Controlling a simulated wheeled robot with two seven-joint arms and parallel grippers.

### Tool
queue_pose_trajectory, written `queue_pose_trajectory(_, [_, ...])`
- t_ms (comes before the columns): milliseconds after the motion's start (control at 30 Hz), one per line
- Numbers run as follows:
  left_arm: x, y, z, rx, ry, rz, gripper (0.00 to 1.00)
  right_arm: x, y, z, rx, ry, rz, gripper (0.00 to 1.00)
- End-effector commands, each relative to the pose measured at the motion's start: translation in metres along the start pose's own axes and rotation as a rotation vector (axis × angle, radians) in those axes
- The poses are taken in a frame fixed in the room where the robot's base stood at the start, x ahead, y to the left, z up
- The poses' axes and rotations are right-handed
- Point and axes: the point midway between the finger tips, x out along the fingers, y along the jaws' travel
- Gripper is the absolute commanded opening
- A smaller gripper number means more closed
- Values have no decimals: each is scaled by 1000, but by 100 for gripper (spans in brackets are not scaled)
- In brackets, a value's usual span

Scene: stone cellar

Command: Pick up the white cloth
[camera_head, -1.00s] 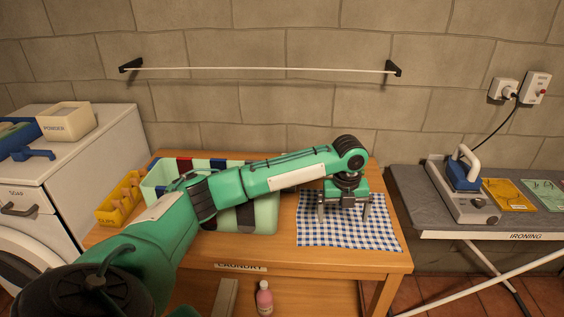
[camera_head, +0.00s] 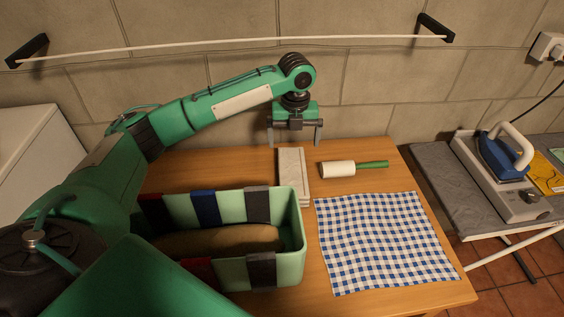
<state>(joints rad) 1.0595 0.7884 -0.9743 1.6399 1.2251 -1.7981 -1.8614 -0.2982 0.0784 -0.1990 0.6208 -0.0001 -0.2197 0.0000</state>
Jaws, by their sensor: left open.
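My right gripper is not in view.
A green bin (camera_head: 296,262) with coloured straps stands left of a blue-and-white checked cloth (camera_head: 384,240). A white roller with a green handle (camera_head: 345,169) lies right of the white piece. A rail (camera_head: 240,43) runs along the wall. An ironing board (camera_head: 440,178) with an iron stands right.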

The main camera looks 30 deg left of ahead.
Motion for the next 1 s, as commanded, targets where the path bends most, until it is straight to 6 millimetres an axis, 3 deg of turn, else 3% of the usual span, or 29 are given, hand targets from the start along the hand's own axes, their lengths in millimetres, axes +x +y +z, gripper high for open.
queue_pose_trajectory(167, [10, 0, -1, 2, 3, 2, 100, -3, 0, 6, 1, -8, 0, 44])
queue_pose_trajectory(500, [73, 0, -1, 2, 3, 2, 100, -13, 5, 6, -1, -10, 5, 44])
queue_pose_trajectory(767, [92, 0, -1, 2, 2, 3, 100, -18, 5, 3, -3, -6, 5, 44])
queue_pose_trajectory(1000, [127, -2, -1, 2, 2, 2, 100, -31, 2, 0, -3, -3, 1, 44])
